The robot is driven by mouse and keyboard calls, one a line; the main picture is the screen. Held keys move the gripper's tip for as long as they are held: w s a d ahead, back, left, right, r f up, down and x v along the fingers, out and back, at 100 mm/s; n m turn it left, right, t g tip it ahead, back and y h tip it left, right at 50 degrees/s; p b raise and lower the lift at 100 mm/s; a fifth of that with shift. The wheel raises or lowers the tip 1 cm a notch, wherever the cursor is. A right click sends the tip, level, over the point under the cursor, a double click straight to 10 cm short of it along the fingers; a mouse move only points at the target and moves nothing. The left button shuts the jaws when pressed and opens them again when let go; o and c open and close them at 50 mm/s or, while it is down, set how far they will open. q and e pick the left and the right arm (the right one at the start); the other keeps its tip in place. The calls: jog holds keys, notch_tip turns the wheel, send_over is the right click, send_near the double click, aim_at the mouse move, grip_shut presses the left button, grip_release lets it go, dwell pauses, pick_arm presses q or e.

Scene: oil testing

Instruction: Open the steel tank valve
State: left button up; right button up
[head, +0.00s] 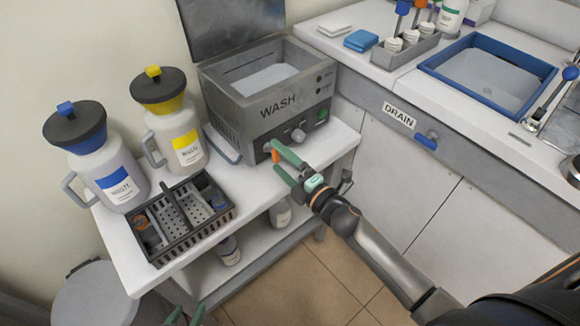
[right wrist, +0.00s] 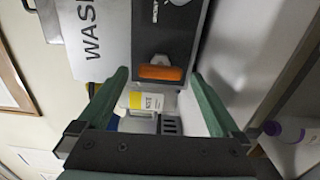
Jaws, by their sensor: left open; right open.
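The steel wash tank (head: 262,107), marked WASH, stands on the white cart with its lid raised. Its orange valve handle (head: 276,156) shows low on the front, and in the right wrist view (right wrist: 160,72). My right gripper (head: 281,160) is open at the tank's front. The orange handle appears between its fingers in both views; contact cannot be told. The handle's mount is partly hidden in the head view. My left gripper (head: 186,315) is open and empty at the bottom edge, with only its green fingertips showing.
A blue-capped jug (head: 112,180), a yellow-capped jug (head: 180,142) and a black basket (head: 190,228) stand left on the cart. A counter with a blue-rimmed sink (head: 540,85) and a blue drain handle (head: 427,140) is at right. Floor is clear below my right arm.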

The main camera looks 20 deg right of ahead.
jog(key=v, duration=1.2)
jog(key=shift+s, duration=0.15)
pick_arm(q)
jog(key=shift+r, duration=0.1)
pick_arm(e)
jog(key=shift+d, duration=0.1)
jog(key=s+a+f+m+g+h, duration=0.1)
jog(key=s+a+f+m+g, duration=0.3)
jog(key=s+f+m, duration=0.45)
jog(key=s+a+f+m+g+h, duration=0.25)
jog(key=f+m+g, duration=0.2)
jog(key=m, duration=0.65)
pick_arm(q)
jog(key=s+a+r+p, duration=0.1)
jog(key=a+r+p, duration=0.2)
jog(key=r+p, duration=0.7)
jog(key=p, duration=0.4)
jog(key=shift+s+a+n+y, duration=0.25)
jog(key=shift+s+n+y, duration=0.05)
jog(key=shift+s+y, duration=0.1)
pick_arm(e)
jog(key=s+d+r, duration=0.1)
jog(key=d+r, duration=0.2)
jog(key=r, duration=0.7)
jog(key=shift+s+m+t, duration=0.2)
jog(key=shift+m+t, duration=0.15)
jog(key=shift+t, duration=0.1)
